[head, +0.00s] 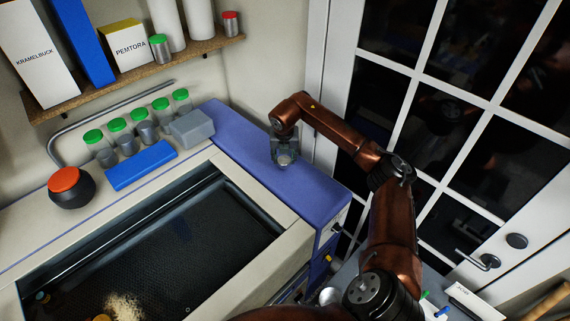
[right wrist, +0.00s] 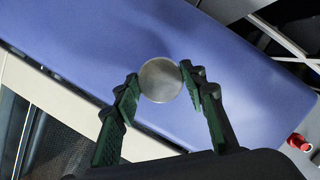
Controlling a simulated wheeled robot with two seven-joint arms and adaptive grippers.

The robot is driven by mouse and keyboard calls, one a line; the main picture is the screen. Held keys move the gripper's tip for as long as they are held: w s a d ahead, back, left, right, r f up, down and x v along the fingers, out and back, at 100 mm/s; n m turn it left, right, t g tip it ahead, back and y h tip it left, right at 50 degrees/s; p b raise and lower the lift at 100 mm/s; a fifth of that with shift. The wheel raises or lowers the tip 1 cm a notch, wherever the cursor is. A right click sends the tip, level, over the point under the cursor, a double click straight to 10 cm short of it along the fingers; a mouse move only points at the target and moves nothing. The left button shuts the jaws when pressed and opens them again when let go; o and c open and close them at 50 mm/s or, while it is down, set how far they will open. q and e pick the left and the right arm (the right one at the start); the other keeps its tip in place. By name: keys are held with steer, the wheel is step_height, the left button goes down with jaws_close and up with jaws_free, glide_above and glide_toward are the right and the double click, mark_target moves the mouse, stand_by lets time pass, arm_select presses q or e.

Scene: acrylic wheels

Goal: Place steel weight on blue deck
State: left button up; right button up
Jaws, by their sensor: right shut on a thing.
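The steel weight is a small round grey metal piece (head: 285,159), with its round face showing between the fingers in the right wrist view (right wrist: 160,80). My right gripper (head: 284,157) is shut on it, with one green-padded finger at each side. The blue deck (head: 245,150) is a long blue-violet surface at the right end of the counter. The gripper and weight are over its middle part. I cannot tell whether the weight touches the deck. My left gripper is not in view.
A grey box (head: 192,129), a blue block (head: 141,165) and several green-lidded jars (head: 145,132) stand left of the deck. A dark sunken basin (head: 170,250) lies in front. A shelf (head: 140,75) hangs above. A glazed door (head: 450,130) is at right.

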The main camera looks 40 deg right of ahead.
mark_target(285, 161)
steer(key=shift+w+d+f, duration=0.1)
steer(key=shift+d+f, duration=0.05)
steer(key=shift+f, duration=0.15)
steer(key=x, duration=0.1)
steer(key=p+x, duration=0.1)
steer(key=x, duration=0.1)
steer(key=shift+s+f, duration=0.1)
steer(key=shift+s, duration=0.15)
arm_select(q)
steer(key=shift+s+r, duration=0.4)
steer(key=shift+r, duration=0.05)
arm_select(e)
steer(key=shift+f, duration=0.2)
steer(key=o, duration=1.5)
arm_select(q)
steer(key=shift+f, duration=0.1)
